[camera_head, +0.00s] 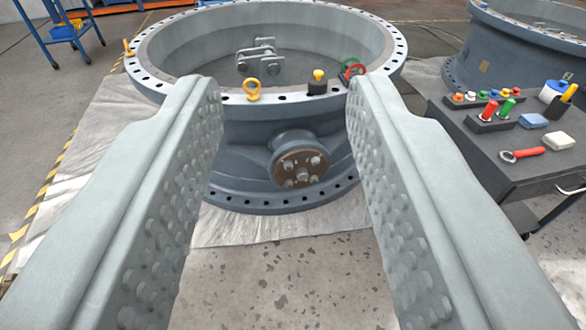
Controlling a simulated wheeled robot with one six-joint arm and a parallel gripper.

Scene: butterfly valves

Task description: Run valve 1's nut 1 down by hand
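A large grey butterfly valve (240,145) stands on a pale sheet ahead, with a holed flange round its top. I cannot tell whether it is valve 1. A brown round cover (302,168) with several bolt heads or nuts sits on its near side; I cannot tell which is nut 1. On the flange rim are a yellow eyebolt (252,90), a yellow-topped black piece (318,82) and a red and green ring-shaped piece (353,69). My gripper (278,95) is open and empty, its two studded fingers wide apart on either side of the valve's near side.
A dark cart (515,170) at right carries red, green and yellow pieces, a red-handled tool (522,155) and small blocks. A second valve (480,60) stands behind it. A blue trolley (62,30) is at far left. The speckled floor in front is clear.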

